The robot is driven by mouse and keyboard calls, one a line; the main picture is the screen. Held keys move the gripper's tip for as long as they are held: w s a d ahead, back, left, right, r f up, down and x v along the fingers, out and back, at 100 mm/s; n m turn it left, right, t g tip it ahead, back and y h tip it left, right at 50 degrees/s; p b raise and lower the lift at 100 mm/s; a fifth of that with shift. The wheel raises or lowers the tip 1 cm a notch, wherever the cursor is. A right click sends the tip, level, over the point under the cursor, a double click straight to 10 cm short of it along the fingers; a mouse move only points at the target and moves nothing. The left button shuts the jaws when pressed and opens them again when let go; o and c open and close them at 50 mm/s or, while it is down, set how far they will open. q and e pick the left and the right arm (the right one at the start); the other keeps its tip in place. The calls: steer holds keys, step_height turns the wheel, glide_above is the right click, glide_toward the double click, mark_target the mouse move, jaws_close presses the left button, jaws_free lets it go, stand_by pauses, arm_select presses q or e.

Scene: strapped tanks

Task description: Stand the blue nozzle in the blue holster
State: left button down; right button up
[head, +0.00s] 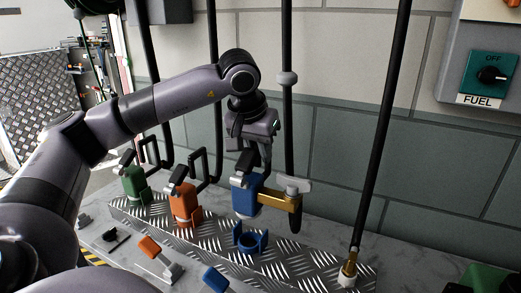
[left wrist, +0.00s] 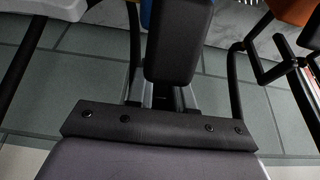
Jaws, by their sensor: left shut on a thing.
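The blue nozzle (head: 247,196) has a blue body and a black grip. My left gripper (head: 256,168) is shut on its upper part and holds it in the air. The blue holster (head: 250,241), a small open cup with raised sides, sits on the diamond-plate ledge just below the nozzle. A gap shows between nozzle and holster in the head view. In the left wrist view a black block (left wrist: 178,40), seemingly the nozzle's grip, stands between the fingers, with a sliver of blue behind it. The holster cannot be made out there. My right gripper is not in view.
A brass arm (head: 280,199) with a grey piece juts right beside the blue nozzle. Green (head: 133,180) and orange (head: 183,200) nozzles stand to the left. Black hoses hang behind; one (head: 382,130) runs down to a brass fitting at right. Orange and blue levers sit in front.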

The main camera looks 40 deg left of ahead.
mark_target(258, 167)
arm_select(q)
steer(key=shift+r, duration=0.1)
step_height(258, 167, down, 5)
steer(key=b, duration=0.3)
steer(key=shift+f+b, duration=0.4)
steer(key=shift+b, duration=0.1)
steer(key=shift+p, duration=0.3)
stand_by(1.4)
steer(key=shift+f+b, duration=1.05)
steer(key=shift+f, duration=0.4)
steer(key=c, duration=0.9)
jaws_free()
steer(key=shift+r, duration=0.1)
